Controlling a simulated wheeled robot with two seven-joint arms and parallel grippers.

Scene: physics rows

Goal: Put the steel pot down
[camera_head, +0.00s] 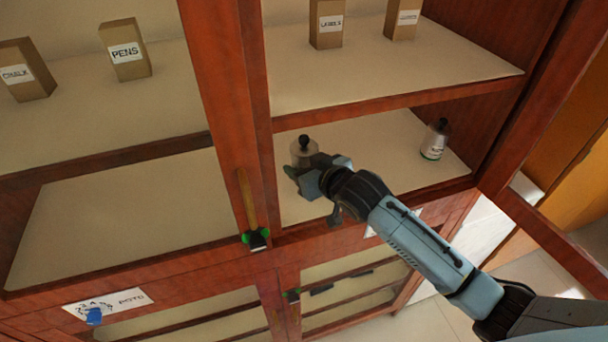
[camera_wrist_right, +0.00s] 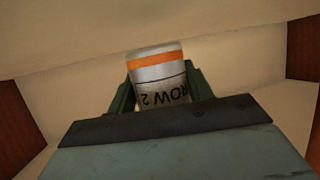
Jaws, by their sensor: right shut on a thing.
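The steel pot (camera_head: 302,147), small with a black knob on top, is at the left of the lower right shelf compartment in the head view. My right gripper (camera_head: 308,168) reaches in from the right and is shut on it. In the right wrist view the pot (camera_wrist_right: 158,72) shows an orange band and an upside-down label reading "ROW 2", between the two fingers of the gripper (camera_wrist_right: 162,90). Whether its base touches the shelf (camera_head: 375,150) cannot be told. My left gripper is not in view.
A similar pot with a green band (camera_head: 434,140) stands at the right of the same shelf. A wooden post (camera_head: 232,100) rises just left of the held pot. Boxes labelled pens (camera_head: 125,52) and chalk (camera_head: 24,72) stand on the upper shelf. The lower left shelf (camera_head: 125,215) is bare.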

